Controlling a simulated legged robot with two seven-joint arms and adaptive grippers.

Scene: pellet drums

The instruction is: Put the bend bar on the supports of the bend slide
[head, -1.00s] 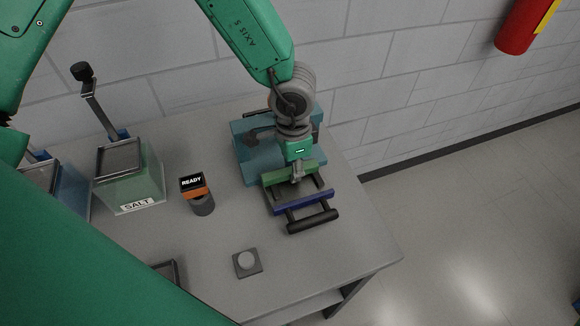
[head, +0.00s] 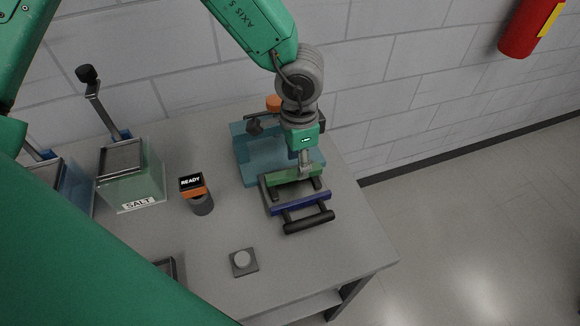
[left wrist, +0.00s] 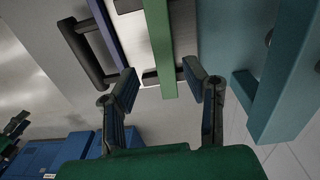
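The bend slide has dark rails, a blue crossbar (head: 301,204) and a dark front handle (head: 309,222) on the grey table. A green bar, which I take as the bend bar (head: 287,178), lies across the slide behind the blue crossbar, roughly parallel to it. My left gripper (head: 306,171) is low over the bar. In the left wrist view, the fingers of this gripper (left wrist: 160,76) stand apart on either side of the green bar (left wrist: 160,42), with gaps showing. The bar's contact with the supports is partly hidden.
A teal fixture (head: 246,165) stands right behind the slide. The table's right edge is close to the slide.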

